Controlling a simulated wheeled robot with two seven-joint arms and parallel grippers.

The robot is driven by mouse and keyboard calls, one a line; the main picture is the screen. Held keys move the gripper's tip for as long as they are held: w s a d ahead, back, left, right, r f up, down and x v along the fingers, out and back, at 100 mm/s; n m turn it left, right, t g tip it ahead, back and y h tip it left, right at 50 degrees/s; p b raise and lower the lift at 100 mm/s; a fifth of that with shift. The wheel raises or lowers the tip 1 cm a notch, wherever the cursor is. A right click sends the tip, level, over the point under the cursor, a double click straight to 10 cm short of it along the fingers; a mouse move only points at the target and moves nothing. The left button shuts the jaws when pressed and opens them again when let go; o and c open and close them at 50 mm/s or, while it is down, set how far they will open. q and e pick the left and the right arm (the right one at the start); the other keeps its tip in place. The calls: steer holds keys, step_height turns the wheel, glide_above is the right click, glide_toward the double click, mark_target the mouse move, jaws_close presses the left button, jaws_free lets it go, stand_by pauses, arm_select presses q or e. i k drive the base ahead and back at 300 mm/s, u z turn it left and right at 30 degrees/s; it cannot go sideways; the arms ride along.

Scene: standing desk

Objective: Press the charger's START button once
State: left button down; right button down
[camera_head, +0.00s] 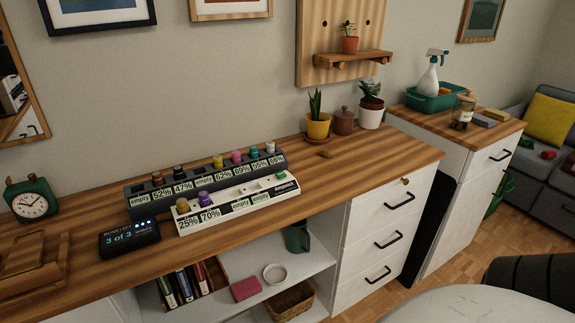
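The white charger (222,213) sits on the wooden desk, in front of a dark rack. Two batteries stand in its left slots: a yellow-topped one (183,206) above a 25% label and a purple-topped one (205,199) above a 70% label. The slots to their right look empty. A small green button (281,176) is at the charger's right end; its lettering is too small to read. Neither of my grippers is in view, and nothing covers the button.
The dark rack (140,212) holds several coloured batteries with percentage labels. A dark display (129,239) reading "3 of 3" stands left of the charger. A clock (32,200) is at far left; a yellow plant pot (318,127) is behind right.

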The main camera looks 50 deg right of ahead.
mark_target(280, 175)
steer(key=z, duration=0.35)
steer(key=i, duration=0.35)
steer(key=z, duration=0.35)
